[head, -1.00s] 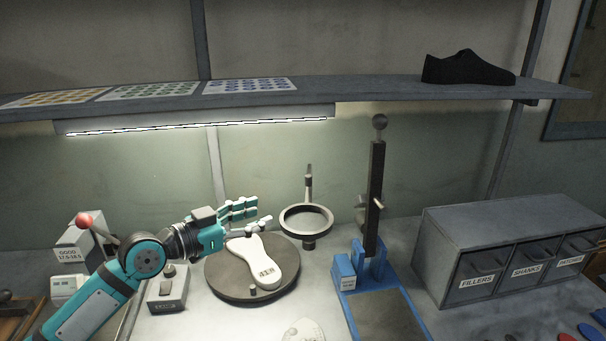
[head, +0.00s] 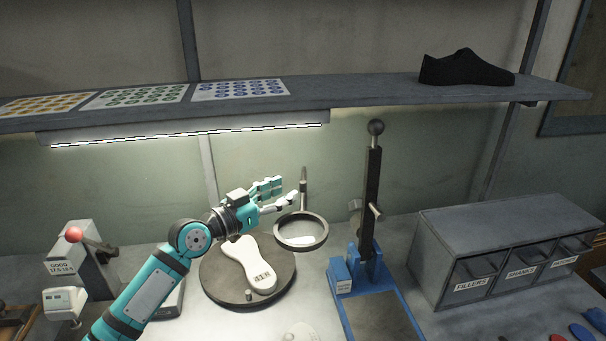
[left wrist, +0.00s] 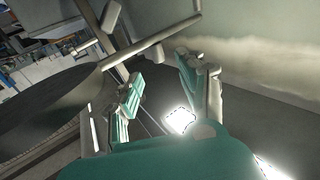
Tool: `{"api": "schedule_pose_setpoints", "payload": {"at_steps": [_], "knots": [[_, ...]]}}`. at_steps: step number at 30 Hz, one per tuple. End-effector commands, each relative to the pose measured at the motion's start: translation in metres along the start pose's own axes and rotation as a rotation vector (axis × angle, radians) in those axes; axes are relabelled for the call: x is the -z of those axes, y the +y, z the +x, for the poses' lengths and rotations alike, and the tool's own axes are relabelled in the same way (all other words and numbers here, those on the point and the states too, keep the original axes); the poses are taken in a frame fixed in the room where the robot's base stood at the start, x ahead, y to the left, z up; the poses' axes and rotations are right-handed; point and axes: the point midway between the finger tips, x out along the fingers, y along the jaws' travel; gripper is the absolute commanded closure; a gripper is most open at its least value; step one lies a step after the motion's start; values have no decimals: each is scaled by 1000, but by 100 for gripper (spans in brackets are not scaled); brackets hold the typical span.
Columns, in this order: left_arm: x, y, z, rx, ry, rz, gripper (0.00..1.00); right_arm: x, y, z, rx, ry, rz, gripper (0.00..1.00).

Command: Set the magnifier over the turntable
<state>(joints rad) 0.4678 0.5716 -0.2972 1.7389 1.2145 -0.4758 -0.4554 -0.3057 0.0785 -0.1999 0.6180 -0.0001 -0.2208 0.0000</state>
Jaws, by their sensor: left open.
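The magnifier is a dark ring (head: 325,238) on an arm with an upright rod (head: 304,186) behind it. In the head view the ring overlaps the back right edge of the round turntable (head: 222,291), with its centre off to the right. A white sole (head: 248,266) lies on the turntable. My left gripper (head: 289,192) is open, just left of the rod and above the ring's left side in the picture. The left wrist view shows its two spread fingers (left wrist: 165,90) with nothing between them, and a pale rod (left wrist: 150,43) beyond the tips. My right gripper is out of view.
A blue-based press (head: 371,265) with a tall dark post stands right of the magnifier. A grey drawer cabinet (head: 500,235) is farther right. A red-knobbed device (head: 95,258) stands at the left. A shelf (head: 350,97) with a lamp runs above.

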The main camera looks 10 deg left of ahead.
Motion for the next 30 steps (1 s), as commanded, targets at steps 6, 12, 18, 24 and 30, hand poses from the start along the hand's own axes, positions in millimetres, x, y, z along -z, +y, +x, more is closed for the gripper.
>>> {"api": "schedule_pose_setpoints", "payload": {"at_steps": [6,12,18,24,30], "knots": [[4,1,44,0,1,-1,60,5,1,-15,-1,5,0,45],[1,0,65,0,0,0,60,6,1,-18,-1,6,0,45],[0,0,70,0,-1,1,60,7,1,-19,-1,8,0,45],[0,0,70,0,-1,1,64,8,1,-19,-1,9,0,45],[0,0,70,0,-1,1,90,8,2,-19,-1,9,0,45]]}}
